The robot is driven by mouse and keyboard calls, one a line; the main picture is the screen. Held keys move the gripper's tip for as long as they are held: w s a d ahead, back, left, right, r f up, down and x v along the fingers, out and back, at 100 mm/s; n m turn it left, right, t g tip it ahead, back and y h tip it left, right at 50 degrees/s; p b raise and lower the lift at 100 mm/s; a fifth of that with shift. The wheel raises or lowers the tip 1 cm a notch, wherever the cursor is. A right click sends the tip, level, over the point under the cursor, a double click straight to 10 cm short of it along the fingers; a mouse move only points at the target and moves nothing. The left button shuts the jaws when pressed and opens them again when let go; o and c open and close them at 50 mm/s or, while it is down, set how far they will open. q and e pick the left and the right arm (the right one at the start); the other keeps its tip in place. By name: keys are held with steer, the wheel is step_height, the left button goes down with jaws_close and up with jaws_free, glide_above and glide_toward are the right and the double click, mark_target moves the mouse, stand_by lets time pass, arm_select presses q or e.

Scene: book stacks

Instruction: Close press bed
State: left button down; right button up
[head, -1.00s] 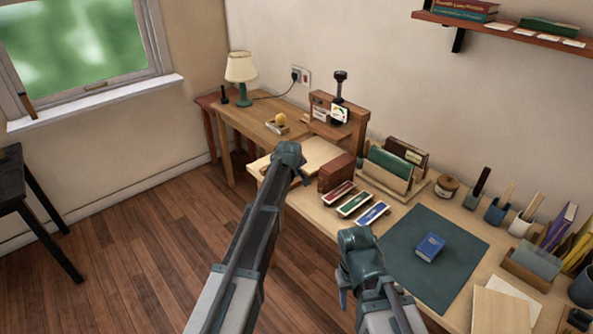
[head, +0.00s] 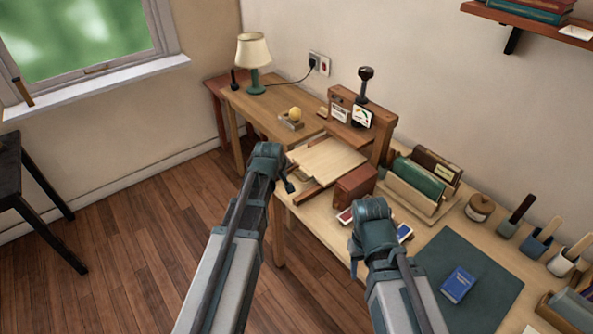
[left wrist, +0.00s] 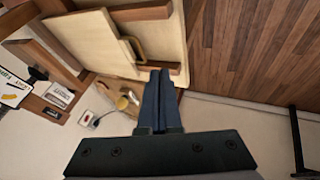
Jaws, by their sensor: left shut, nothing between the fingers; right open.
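The wooden book press (head: 375,135) stands on the table against the wall, with a dial card and a dark-knobbed post. Its pale flat bed (head: 328,158) sticks out from the press toward the front. My left gripper (head: 289,187) is shut and empty, beside the bed's near left end. In the left wrist view the shut fingers (left wrist: 158,82) are close to the bed (left wrist: 90,40) and a wooden strip at its edge; whether they touch cannot be told. My right gripper (head: 354,250) is open and empty near the table's front edge; its fingers are partly hidden.
A red-brown block (head: 356,187) stands right of the bed. A holder with green and brown books (head: 416,182) is behind it. A dark mat (head: 435,262) bears a blue book (head: 458,285). A lamp (head: 254,52) stands at the back left.

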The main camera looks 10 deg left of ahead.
mark_target(326, 162)
arm_select(q)
steer(key=shift+f, duration=0.1)
steer(key=b+x, duration=0.9)
steer(key=x, duration=0.1)
steer(key=shift+w+f, duration=0.1)
steer(key=shift+f, duration=0.05)
steer(key=shift+w+d+f, duration=0.1)
steer(key=shift+w+d, duration=0.75)
steer(key=shift+w, duration=0.3)
steer(key=shift+w+d, duration=0.35)
steer(key=shift+w, duration=0.1)
steer(key=w+d, duration=0.3)
steer(key=w, duration=0.1)
steer(key=w+d, duration=0.6)
steer(key=w, duration=0.1)
steer(key=shift+w+d, duration=0.1)
steer(key=shift+w, duration=0.2)
